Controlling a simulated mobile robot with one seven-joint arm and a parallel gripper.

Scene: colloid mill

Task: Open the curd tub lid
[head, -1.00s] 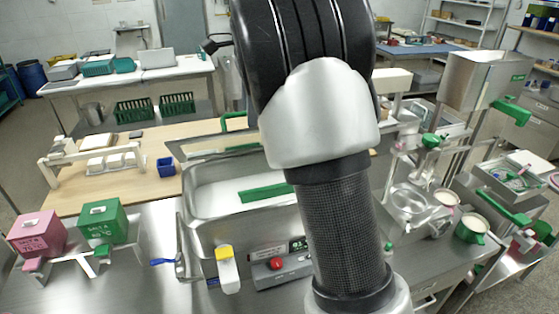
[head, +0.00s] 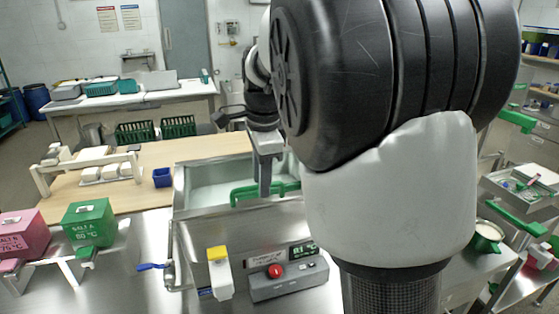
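The curd tub (head: 205,225) is a steel box at the middle of the head view, on the steel bench. Its upper part shows a pale whitish area (head: 208,196); I cannot tell how far its lid covers it. A green handle-like bar (head: 240,195) crosses the upper part of the tub. My gripper (head: 265,190) points down over the tub at this bar, with a grey finger in front of it. I cannot tell whether it touches or grips the bar. My arm hides the tub's right side.
A control box with a red button (head: 275,271) and a yellow-topped white block (head: 217,268) stand before the tub. Green (head: 89,222) and pink (head: 22,235) salt boxes stand left. A blue cup (head: 163,178) is on the wooden table behind.

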